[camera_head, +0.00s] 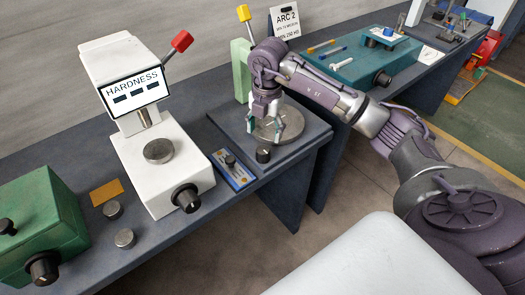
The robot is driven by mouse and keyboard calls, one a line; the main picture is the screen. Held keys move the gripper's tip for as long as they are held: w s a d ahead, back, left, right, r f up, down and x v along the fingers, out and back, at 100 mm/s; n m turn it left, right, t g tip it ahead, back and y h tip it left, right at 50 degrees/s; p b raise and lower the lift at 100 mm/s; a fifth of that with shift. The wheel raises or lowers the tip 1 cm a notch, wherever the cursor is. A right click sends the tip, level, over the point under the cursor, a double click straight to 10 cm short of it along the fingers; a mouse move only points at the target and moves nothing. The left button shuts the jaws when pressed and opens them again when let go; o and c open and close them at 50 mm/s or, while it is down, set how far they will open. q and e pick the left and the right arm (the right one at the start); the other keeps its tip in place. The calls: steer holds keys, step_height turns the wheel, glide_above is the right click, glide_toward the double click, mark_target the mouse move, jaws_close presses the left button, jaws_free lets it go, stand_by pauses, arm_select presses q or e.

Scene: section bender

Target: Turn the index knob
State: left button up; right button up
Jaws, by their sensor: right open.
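A small black knob (263,155) stands on the front of a dark base (300,148), just before a round grey metal disc (290,128). No label on it can be read, so I cannot tell for sure that it is the index knob. My right gripper (265,127) points down over the left part of the disc, behind the knob and apart from it. Its teal fingers are open with nothing seen between them. The gripper hides part of the disc. My left gripper is not in view.
A green column (241,70) with a yellow-tipped lever stands behind the gripper. A white hardness tester (165,185) with a black knob (187,198) is to the left. A blue tray (232,170) lies between. A green box (38,215) and a teal machine (355,65) stand farther out.

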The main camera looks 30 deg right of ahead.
mark_target(263, 151)
steer(key=f, duration=0.4)
steer(key=f+p, duration=0.1)
steer(key=f, duration=0.4)
steer(key=shift+w+a, duration=0.1)
steer(key=shift+a, duration=0.1)
steer(key=c, duration=1.1)
steer(key=shift+c, duration=0.2)
